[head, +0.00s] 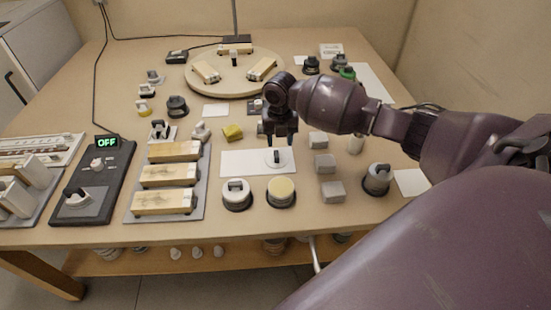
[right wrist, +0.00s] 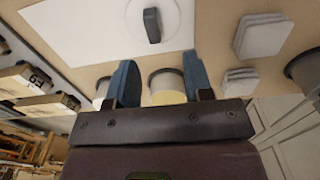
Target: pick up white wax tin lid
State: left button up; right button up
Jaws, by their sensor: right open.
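A white round lid with a dark upright handle (head: 276,157) lies on a white sheet (head: 240,163) near the front middle of the bench. In the right wrist view the lid (right wrist: 152,24) shows near the top, ahead of the fingers. My right gripper (head: 281,146) points down just above and behind the lid in the head view. Its blue fingers (right wrist: 160,80) are apart with nothing held between them. A tin with a white top and handle (head: 237,193) and an open-looking tin of yellowish wax (head: 281,190) stand in front of the sheet. My left gripper is not in view.
Grey blocks (head: 324,164) stand in a column right of the sheet. A dark-based canister (head: 377,178) is farther right. A yellow sponge-like block (head: 232,132) is behind the sheet. A tray of wooden blocks (head: 133,214) lies to the left. A round turntable (head: 207,88) is at the back.

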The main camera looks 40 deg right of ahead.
aim_at(277, 153)
jog(key=f, duration=0.2)
jog(key=f+b, duration=0.1)
jog(key=f, duration=0.1)
jog(key=w+f, duration=0.1)
jog(key=f, duration=0.1)
jog(key=shift+a+f, duration=0.1)
jog(key=shift+f, duration=0.25)
jog(key=shift+r, duration=0.1)
jog(key=shift+c, duration=0.5)
grip_shut()
jog(key=shift+r, duration=0.1)
